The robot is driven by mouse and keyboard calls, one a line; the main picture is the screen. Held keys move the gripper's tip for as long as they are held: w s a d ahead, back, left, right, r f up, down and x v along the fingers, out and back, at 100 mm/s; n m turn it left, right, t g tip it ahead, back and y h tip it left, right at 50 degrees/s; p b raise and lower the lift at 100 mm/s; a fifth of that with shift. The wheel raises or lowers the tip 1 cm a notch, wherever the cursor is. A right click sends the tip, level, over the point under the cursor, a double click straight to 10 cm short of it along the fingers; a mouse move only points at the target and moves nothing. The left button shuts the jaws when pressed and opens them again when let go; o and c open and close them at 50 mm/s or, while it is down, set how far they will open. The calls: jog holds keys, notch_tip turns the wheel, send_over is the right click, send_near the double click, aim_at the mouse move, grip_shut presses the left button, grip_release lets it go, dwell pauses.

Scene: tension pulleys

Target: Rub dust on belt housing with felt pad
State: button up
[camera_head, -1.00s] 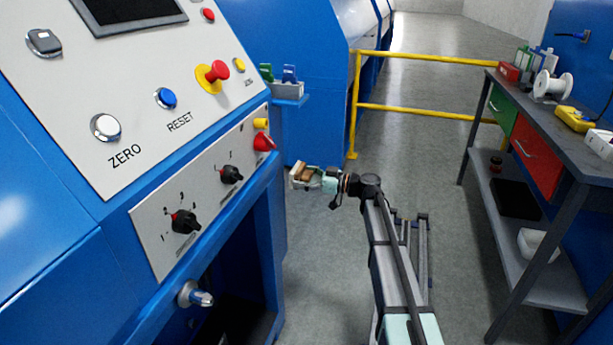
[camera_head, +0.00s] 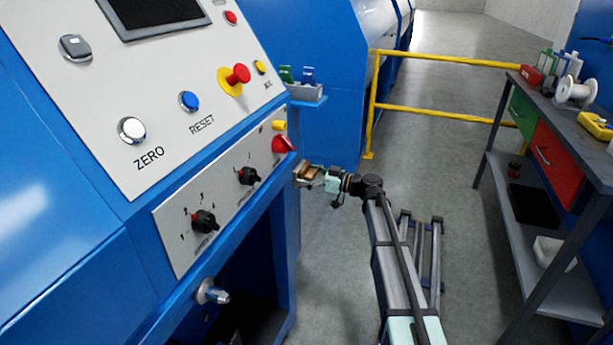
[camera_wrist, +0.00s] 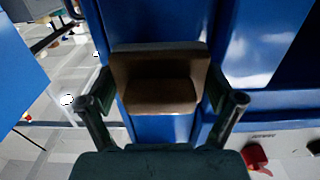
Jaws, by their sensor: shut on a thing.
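My gripper (camera_head: 320,179) is at the end of my outstretched arm, to the right of the blue control console (camera_head: 70,240). In the wrist view my gripper (camera_wrist: 160,100) is shut on a brown block-shaped pad (camera_wrist: 160,80), with one finger on each side of it. The pad also shows in the head view (camera_head: 308,173), close to the console's right edge. Behind the pad the wrist view shows blue housing panels (camera_wrist: 265,40). I cannot tell whether the pad touches them. No dust can be made out.
The console carries buttons, black knobs (camera_head: 205,222) and a red-and-yellow stop button (camera_head: 235,78). A small shelf with green and blue items (camera_head: 305,90) is behind it. A yellow rail (camera_head: 440,112) and a workbench (camera_head: 545,110) stand to the right.

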jog(key=shift+b+x, duration=0.55)
jog(key=shift+x, duration=0.5)
dwell(0.4)
jog(key=shift+w, duration=0.1)
jog(key=shift+w+d+b, duration=0.35)
jog(key=shift+w+b, duration=0.3)
jog(key=shift+w, duration=0.3)
jog(key=shift+w+d+b, duration=0.3)
jog(key=shift+w+b, duration=0.3)
jog(key=shift+w, duration=0.35)
jog(key=shift+f, duration=0.1)
jog(key=shift+a+b, duration=0.1)
jog(key=shift+b, duration=0.35)
jog(key=shift+s+a, duration=0.1)
jog(key=shift+s, duration=0.05)
